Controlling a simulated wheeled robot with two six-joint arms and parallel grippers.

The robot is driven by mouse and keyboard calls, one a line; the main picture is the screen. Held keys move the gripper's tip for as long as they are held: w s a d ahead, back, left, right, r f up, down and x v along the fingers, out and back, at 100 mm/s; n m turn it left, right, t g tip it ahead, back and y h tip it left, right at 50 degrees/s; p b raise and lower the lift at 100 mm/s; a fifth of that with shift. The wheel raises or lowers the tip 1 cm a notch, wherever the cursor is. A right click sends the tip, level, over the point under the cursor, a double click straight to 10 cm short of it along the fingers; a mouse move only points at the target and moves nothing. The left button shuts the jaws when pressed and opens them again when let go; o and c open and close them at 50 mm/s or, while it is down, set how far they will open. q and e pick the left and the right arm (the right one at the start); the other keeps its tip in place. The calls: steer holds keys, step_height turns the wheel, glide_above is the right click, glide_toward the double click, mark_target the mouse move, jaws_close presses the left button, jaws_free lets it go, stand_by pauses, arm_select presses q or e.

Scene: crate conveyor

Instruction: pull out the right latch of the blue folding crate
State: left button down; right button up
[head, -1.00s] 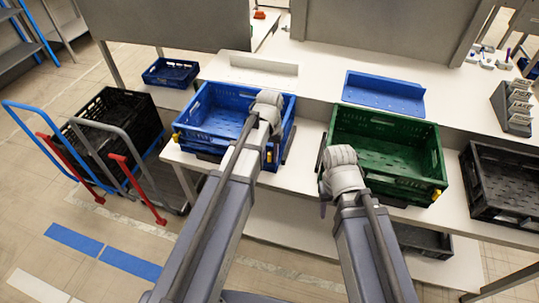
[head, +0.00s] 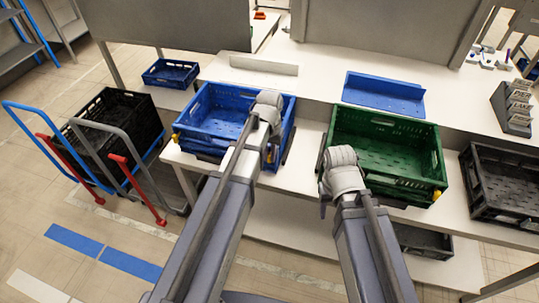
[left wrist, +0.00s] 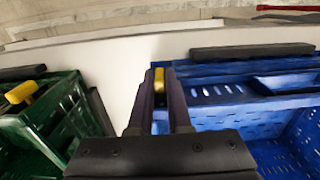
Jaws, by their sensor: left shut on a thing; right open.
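The blue folding crate (head: 196,103) stands upright and open on the white bench in the head view. It also shows at the right of the left wrist view (left wrist: 225,115). Its yellow left latch (head: 176,138) sits at the near left corner. Its yellow right latch (left wrist: 159,82) is between the fingers of my left gripper (left wrist: 160,95), which is shut on it. In the head view my left gripper (head: 271,157) is at the crate's near right corner and mostly hides the latch. My right gripper (head: 323,207) is open in front of the green crate's left side; its fingers are mostly hidden.
A green crate (head: 392,193) with yellow latches stands to the right, across a narrow strip of bench. A black crate (head: 505,219) is further right. A blue tray (head: 384,88) lies behind. A trolley with a black crate (head: 100,128) stands at left.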

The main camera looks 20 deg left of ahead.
stand_by(0.5)
arm_select(q)
steer(key=shift+s, duration=0.9)
steer(key=c, duration=0.8)
jaws_free()
steer(key=shift+w, duration=0.1)
steer(key=shift+c, duration=0.2)
step_height(320, 180, up, 8)
steer(key=p, duration=0.7)
steer(key=shift+p, duration=0.4)
steer(key=shift+f, duration=0.1)
